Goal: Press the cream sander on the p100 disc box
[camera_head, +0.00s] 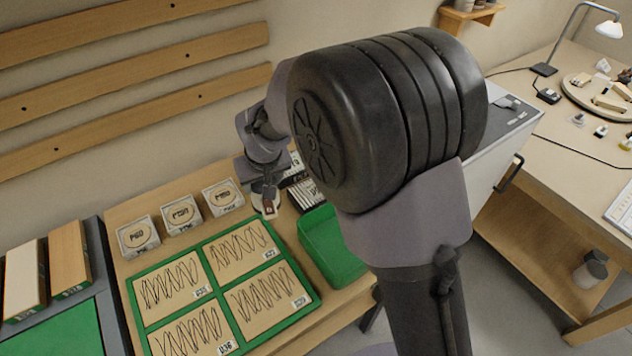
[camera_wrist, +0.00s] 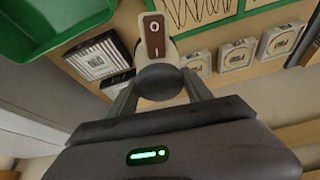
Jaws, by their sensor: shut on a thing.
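My gripper (camera_wrist: 161,84) is shut on the dark round knob of the cream sander (camera_wrist: 146,20), which has a brown panel on its side. In the head view the sander (camera_head: 258,203) is mostly behind my wrist, just right of the row of disc boxes. Three white boxes with tan round faces stand there: a left one (camera_head: 138,237), a middle one (camera_head: 181,214) that seems to read P100, and a right one (camera_head: 223,196). The lettering is small. They also show right of the sander in the wrist view (camera_wrist: 235,56). Whether the sander touches the bench is unclear.
A green-framed board (camera_head: 316,296) with scribbled panels lies in front of the boxes. A green bin (camera_head: 340,280) is to its right. Dark boxes with white labels (camera_wrist: 96,60) stand beside the sander. Sanding blocks (camera_head: 70,258) lie far left. My arm hides the bench's right part.

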